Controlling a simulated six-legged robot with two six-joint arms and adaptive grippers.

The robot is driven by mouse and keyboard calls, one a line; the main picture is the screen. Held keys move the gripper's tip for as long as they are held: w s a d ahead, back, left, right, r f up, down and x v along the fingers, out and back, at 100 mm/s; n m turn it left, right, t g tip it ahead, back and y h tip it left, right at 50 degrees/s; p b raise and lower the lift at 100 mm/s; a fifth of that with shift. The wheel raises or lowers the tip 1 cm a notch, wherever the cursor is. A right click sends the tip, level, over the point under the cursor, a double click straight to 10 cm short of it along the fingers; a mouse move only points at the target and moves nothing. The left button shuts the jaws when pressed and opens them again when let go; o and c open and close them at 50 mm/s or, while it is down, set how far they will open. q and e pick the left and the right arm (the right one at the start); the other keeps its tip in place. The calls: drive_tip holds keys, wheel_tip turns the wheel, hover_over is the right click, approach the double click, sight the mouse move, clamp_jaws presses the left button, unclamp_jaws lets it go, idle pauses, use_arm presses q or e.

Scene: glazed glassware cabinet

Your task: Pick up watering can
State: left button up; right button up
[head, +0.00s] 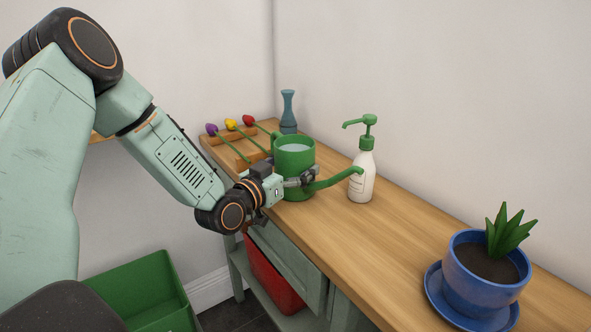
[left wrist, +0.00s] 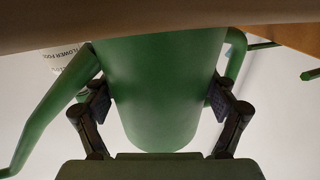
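The green watering can (head: 294,168) stands upright on the wooden cabinet top, its spout reaching right, in front of the white pump bottle (head: 361,176). My left gripper (head: 300,181) is at the can's near side. In the left wrist view, the can (left wrist: 163,95) fills the middle, and the left gripper's two pads (left wrist: 158,101) lie against opposite sides of its body. The gripper looks shut on the can. The can's underside is hidden. My right gripper is not in view.
A wooden rack with coloured flowers (head: 232,125) and a blue vase (head: 288,111) stand behind the can. A blue potted plant (head: 484,277) is at the front right. A green crate (head: 147,288) is lower left. The wood between bottle and plant is clear.

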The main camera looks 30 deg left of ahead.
use_arm(q)
drive_tip(key=shift+c, duration=0.7)
drive_tip(key=shift+w, duration=0.1)
drive_tip(key=c, duration=0.9)
drive_tip(key=shift+r, duration=0.1)
drive_tip(key=shift+r, duration=0.15)
drive_tip(key=shift+r+p, duration=2)
drive_tip(key=shift+r, duration=2.75)
drive_tip(key=shift+r, duration=0.1)
